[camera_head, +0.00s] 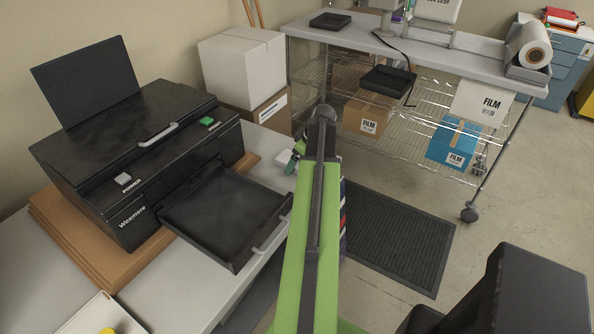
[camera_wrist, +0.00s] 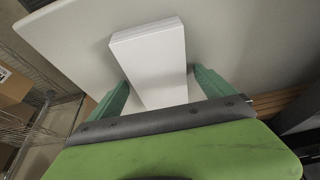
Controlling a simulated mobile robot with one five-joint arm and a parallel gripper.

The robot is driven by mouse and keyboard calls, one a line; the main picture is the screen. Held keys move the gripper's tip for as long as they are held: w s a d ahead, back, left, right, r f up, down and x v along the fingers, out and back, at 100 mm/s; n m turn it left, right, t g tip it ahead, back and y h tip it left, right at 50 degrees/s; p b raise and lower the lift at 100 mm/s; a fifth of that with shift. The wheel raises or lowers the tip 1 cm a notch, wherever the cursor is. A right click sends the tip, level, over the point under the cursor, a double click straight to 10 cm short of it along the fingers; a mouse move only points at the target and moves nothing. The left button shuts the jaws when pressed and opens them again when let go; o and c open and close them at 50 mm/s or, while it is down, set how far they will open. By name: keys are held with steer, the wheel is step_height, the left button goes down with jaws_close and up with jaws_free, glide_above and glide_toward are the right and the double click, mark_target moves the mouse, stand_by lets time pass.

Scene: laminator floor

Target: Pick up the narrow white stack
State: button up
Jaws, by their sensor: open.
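The narrow white stack (camera_wrist: 150,50) lies on the pale table (camera_wrist: 235,35) in the wrist view. Its near part reaches between the two green fingers of my gripper (camera_wrist: 160,80). The fingers are apart, one on each side of the stack, with a gap visible on the right. I cannot tell whether the left finger touches it. My gripper is open. In the head view my green arm hides most of the gripper and stack; a small white piece (camera_head: 283,156) shows beside a green finger at the table's right edge.
A black laminator (camera_head: 130,150) with its tray (camera_head: 225,215) out stands on brown boards (camera_head: 75,240) left of my arm. White and brown boxes (camera_head: 240,65) stand behind. A wire-shelved cart (camera_head: 425,45) is at the back right. A dark mat (camera_head: 395,235) lies on the floor.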

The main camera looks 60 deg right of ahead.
steer(key=shift+r, duration=0.15)
steer(key=shift+c, duration=0.3)
steer(key=c, duration=1.7)
